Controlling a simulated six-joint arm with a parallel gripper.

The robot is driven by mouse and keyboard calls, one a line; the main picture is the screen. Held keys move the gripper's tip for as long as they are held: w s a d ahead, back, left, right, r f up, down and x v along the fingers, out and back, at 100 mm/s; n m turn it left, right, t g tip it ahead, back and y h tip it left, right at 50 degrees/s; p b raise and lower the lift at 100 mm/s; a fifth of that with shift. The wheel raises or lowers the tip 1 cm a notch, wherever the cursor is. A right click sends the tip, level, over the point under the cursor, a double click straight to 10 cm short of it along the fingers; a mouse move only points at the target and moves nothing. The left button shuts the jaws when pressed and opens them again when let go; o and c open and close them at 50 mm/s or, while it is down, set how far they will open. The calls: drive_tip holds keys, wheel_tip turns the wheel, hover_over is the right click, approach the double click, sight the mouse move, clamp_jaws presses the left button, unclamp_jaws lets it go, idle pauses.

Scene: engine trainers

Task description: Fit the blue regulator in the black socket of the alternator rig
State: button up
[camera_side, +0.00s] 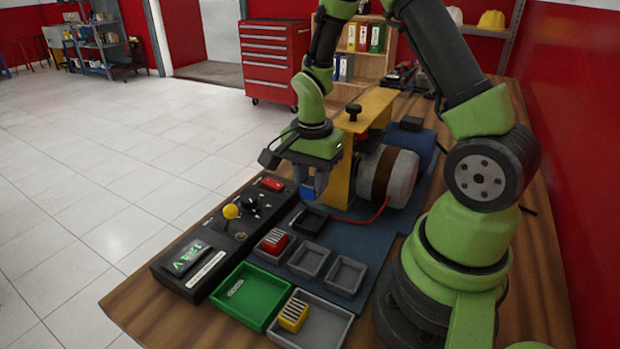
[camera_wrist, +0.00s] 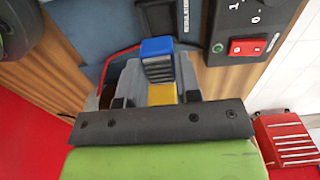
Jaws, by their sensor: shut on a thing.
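The blue regulator (camera_side: 308,190) hangs between the fingers of my gripper (camera_side: 309,178) in the side view. My gripper is shut on it. In the wrist view the blue regulator (camera_wrist: 157,47) shows a blue top and a ribbed side between the grey fingers (camera_wrist: 158,72). The black socket (camera_side: 311,221) lies on the blue base of the alternator rig (camera_side: 386,178), below and slightly in front of the regulator, and looks empty. In the wrist view the black socket (camera_wrist: 158,18) shows partly, just above the blue block. The regulator is apart from the socket in the side view.
A yellow bracket (camera_side: 342,165) stands close behind my gripper. A black control panel (camera_side: 205,250) with a yellow-knobbed lever (camera_side: 231,212) lies to the left. A red block (camera_side: 275,240) sits in a grey holder; a yellow block (camera_side: 293,314) sits in a grey tray.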

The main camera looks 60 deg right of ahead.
drive_tip(key=shift+f, duration=2.7)
drive_tip(key=shift+f, duration=0.85)
idle(0.4)
drive_tip(key=o, duration=1.4)
drive_tip(key=shift+r, duration=3.55)
